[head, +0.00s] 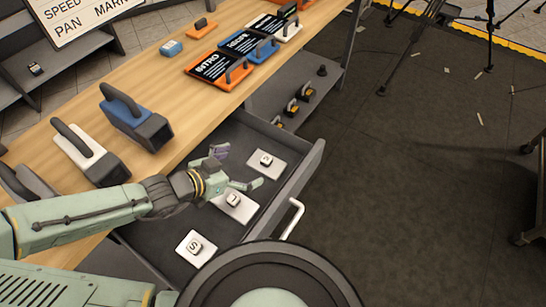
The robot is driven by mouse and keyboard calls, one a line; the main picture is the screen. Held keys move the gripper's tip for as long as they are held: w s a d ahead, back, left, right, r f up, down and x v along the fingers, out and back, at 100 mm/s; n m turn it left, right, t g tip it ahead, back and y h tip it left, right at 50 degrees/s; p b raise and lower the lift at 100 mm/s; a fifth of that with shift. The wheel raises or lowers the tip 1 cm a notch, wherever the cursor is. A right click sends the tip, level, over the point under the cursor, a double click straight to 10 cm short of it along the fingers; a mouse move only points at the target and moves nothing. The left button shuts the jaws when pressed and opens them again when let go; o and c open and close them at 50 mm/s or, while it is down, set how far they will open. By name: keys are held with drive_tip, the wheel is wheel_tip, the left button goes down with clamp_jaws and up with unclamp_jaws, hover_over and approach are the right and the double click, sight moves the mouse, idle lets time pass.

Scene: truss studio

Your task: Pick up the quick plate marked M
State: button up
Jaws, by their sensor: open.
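Three pale square plates with raised dark-marked blocks lie in an open grey drawer (222,262). The nearest plate (184,240) looks marked S. The middle plate (243,211) is partly hidden by my gripper, and its mark is unclear. The farthest plate (275,163) has a mark too small to read. I cannot tell which one is marked M. My gripper (238,168) is open and empty above the drawer, its fingers spread between the middle and farthest plates. I cannot tell its height above them.
The drawer's front with its white handle (292,219) borders dark floor. The wooden tabletop (70,135) holds blue (133,118) and white (88,155) handled tools, an orange-and-black sign (213,68) and a small blue block (171,48). A tripod (410,45) stands at the back.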

sight(264, 160)
drive_tip(key=x, duration=0.4)
drive_tip(key=shift+w+d+f, duration=0.1)
drive_tip(key=shift+d+f, duration=0.05)
drive_tip(key=b+x, duration=0.4)
drive_tip(key=shift+d+f, duration=0.2)
drive_tip(key=shift+f, duration=0.35)
drive_tip(key=shift+w+d+b, duration=0.25)
drive_tip(key=shift+d+b, duration=0.05)
drive_tip(key=shift+b, duration=0.15)
drive_tip(key=c, duration=1.8)
